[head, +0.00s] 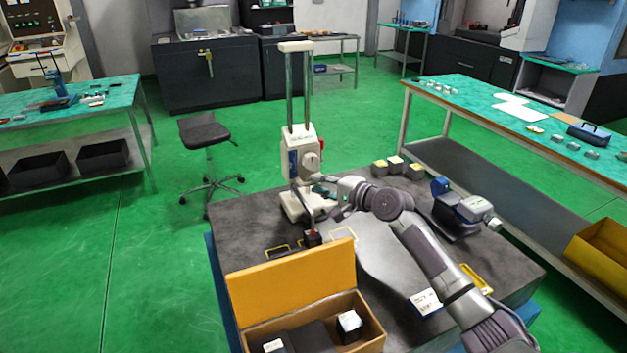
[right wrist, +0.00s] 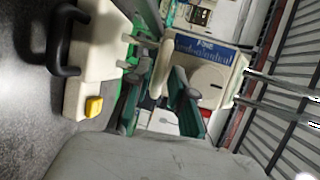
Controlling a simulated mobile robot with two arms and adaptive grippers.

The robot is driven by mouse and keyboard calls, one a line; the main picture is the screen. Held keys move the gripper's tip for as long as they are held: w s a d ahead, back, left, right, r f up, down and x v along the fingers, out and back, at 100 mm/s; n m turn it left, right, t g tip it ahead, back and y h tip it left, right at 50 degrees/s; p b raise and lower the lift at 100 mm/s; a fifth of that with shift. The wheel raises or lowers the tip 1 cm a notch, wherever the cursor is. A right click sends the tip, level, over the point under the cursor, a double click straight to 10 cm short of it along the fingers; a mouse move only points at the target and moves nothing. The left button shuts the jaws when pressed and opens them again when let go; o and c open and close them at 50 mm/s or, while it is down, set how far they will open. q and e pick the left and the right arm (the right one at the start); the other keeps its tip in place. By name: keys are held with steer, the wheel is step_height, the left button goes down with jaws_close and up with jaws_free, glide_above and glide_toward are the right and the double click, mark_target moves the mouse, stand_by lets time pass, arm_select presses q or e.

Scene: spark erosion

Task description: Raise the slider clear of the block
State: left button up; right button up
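The cream height gauge (head: 298,205) stands upright on the dark stone plate, with two tall posts. Its slider (head: 303,155), with a blue label and a round knob, sits low on the posts; its labelled face also shows in the right wrist view (right wrist: 207,72). A small dark block with a reddish top (head: 312,238) is in front of the gauge; whether the slider touches it is hidden. My right gripper (head: 326,196) is just right of the gauge, below the slider's knob. In the right wrist view its teal-padded fingers (right wrist: 171,92) stand apart near the slider. My left gripper is out of view.
An open wooden case (head: 290,281) stands at the plate's front. Several small blocks (head: 397,164) and a blue-grey instrument (head: 458,209) are at the right rear. A white-labelled box (head: 426,302) lies beside my right arm. Space above the slider is free up to the posts' top bar (head: 296,46).

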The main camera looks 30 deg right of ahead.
steer(key=shift+x, duration=1.25)
jaws_close()
